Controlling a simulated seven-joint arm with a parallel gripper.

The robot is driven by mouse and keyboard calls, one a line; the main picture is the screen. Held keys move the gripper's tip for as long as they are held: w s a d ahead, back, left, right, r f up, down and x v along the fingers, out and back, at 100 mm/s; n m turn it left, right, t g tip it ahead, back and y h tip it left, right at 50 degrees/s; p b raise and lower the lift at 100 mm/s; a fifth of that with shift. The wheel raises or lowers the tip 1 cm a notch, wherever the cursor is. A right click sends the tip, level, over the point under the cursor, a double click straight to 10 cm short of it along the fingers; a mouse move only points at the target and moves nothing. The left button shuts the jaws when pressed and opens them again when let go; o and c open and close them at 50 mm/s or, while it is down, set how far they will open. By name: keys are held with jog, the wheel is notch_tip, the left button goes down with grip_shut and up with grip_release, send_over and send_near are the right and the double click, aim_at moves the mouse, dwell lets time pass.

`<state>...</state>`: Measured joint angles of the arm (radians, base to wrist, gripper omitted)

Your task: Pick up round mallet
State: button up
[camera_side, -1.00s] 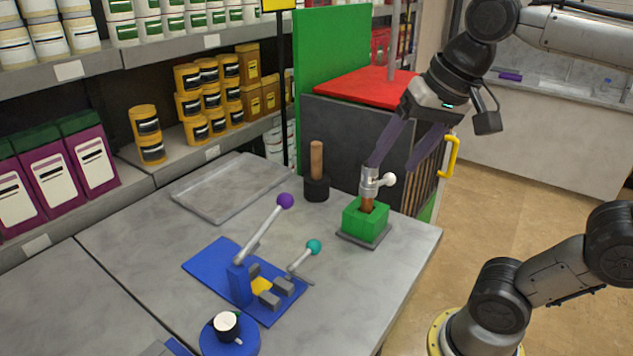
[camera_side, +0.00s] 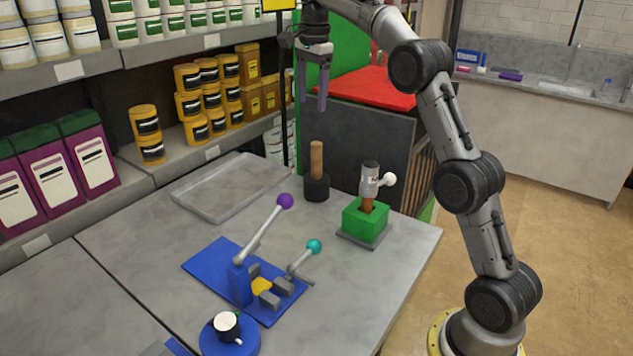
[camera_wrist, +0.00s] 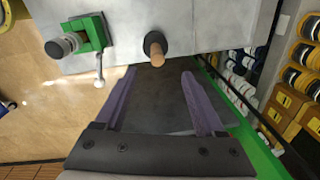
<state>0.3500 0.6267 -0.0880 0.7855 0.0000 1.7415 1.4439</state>
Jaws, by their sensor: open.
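The round mallet (camera_side: 317,178) stands upright on its black round head at the back of the grey table, with its wooden handle pointing up. In the wrist view the mallet (camera_wrist: 156,47) lies just beyond the fingertips, near the middle. My gripper (camera_side: 313,105) is open and empty, with its purple fingers pointing down. It hangs above the mallet, clear of the handle in the side view. In the wrist view the two fingers of my gripper (camera_wrist: 158,72) are spread wide, with nothing between them but background.
A green block (camera_side: 366,221) holding a metal cylinder with a white knob stands right of the mallet. A grey tray (camera_side: 228,211) lies to the left. A blue base (camera_side: 216,259) with two levers is in front. A black post (camera_side: 284,100) and dark cabinet (camera_side: 365,140) stand behind.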

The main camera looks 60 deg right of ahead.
send_over(316, 142)
jog(key=shift+g, duration=0.4)
notch_tip(316, 142, down, 5)
jog(key=shift+r, duration=0.1)
notch_tip(316, 142, down, 8)
jog(key=shift+f, duration=0.15)
jog(key=shift+s+a+f, duration=0.15)
jog(key=shift+f, duration=1.15)
jog(key=shift+s+a+f, duration=0.1)
jog(key=shift+f, duration=1.2)
jog(key=c, duration=1.1)
grip_shut()
jog(key=shift+r, duration=0.15)
